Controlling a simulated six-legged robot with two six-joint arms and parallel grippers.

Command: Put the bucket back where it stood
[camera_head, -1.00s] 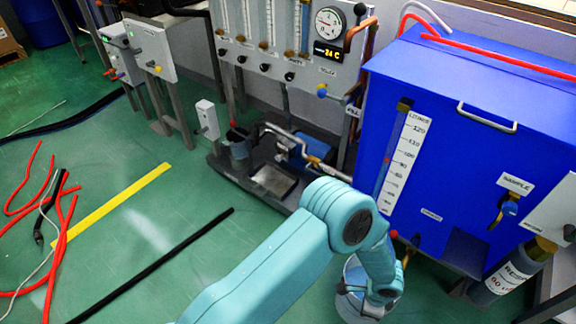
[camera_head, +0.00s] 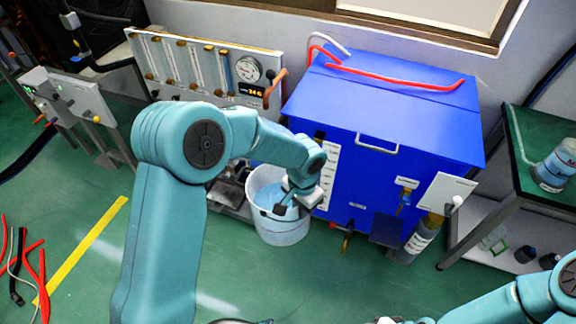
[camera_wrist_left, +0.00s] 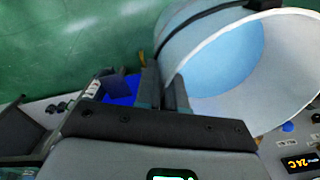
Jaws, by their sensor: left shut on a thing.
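A pale, translucent bucket (camera_head: 280,232) with a light blue inside hangs upright or nearly so in front of the blue tank in the head view. My left gripper (camera_head: 284,203) is shut on the bucket's rim on its near right side. In the left wrist view the bucket (camera_wrist_left: 215,65) fills the upper right, with its wide mouth showing, and the left gripper's fingers (camera_wrist_left: 163,92) grip its edge. Whether its base touches the floor is hard to tell. My right arm enters at the bottom right of the head view; its gripper is almost wholly cut off.
A flowmeter panel (camera_head: 190,65) is at the back left, a green table (camera_head: 535,140) at the right. Red hoses (camera_head: 30,265) and yellow tape (camera_head: 85,245) lie on the open floor at left.

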